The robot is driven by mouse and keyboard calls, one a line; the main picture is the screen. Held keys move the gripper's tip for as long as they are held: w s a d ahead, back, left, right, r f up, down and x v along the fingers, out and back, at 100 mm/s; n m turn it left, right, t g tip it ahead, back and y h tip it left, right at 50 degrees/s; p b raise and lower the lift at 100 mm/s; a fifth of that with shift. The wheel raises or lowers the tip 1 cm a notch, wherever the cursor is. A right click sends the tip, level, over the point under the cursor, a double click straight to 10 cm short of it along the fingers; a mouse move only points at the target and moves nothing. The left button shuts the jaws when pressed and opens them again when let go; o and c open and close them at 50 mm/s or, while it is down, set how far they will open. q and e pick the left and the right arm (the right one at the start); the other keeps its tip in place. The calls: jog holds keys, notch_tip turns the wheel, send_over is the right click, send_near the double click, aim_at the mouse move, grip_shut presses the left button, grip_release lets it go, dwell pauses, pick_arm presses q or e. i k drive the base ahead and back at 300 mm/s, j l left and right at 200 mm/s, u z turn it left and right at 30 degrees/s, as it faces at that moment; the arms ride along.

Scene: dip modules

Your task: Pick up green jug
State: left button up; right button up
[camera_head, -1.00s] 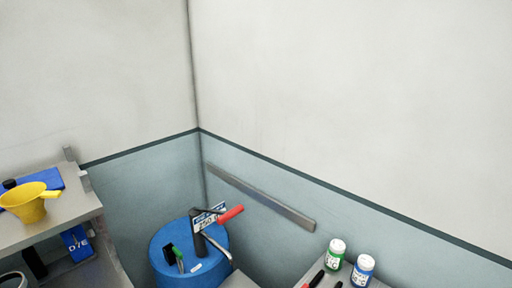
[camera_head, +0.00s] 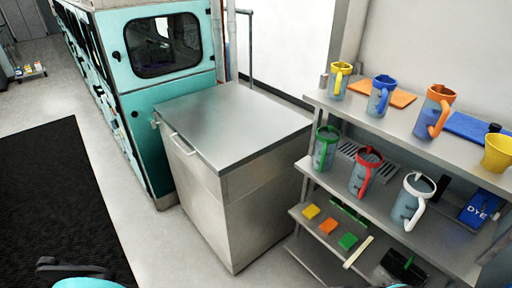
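The green jug (camera_head: 321,152) has a grey see-through body with a green rim and green handle. It stands upright at the left end of the middle shelf (camera_head: 338,183), right of the steel cabinet. A red jug (camera_head: 362,172) and a white jug (camera_head: 408,203) stand to its right on the same shelf. Neither of my grippers shows clearly; only dark and teal parts, probably of my arms, show at the bottom edge. Nothing touches the green jug.
The upper shelf (camera_head: 409,131) holds a yellow jug (camera_head: 338,82), a blue jug (camera_head: 378,97), an orange jug (camera_head: 432,115) and a yellow cup (camera_head: 497,153). A steel cabinet (camera_head: 232,120) stands left of the rack. Coloured blocks lie on the low shelf. Floor beside the black mat (camera_head: 62,200) is clear.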

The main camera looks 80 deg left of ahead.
aim_at(327, 138)
jog(key=u, duration=0.4)
jog(key=k+u, duration=0.1)
jog(key=u, duration=0.3)
jog(key=j+u, duration=0.1)
jog(key=u, duration=0.75)
jog(key=j+u, duration=0.15)
jog(key=u, duration=0.25)
jog(key=k, duration=0.05)
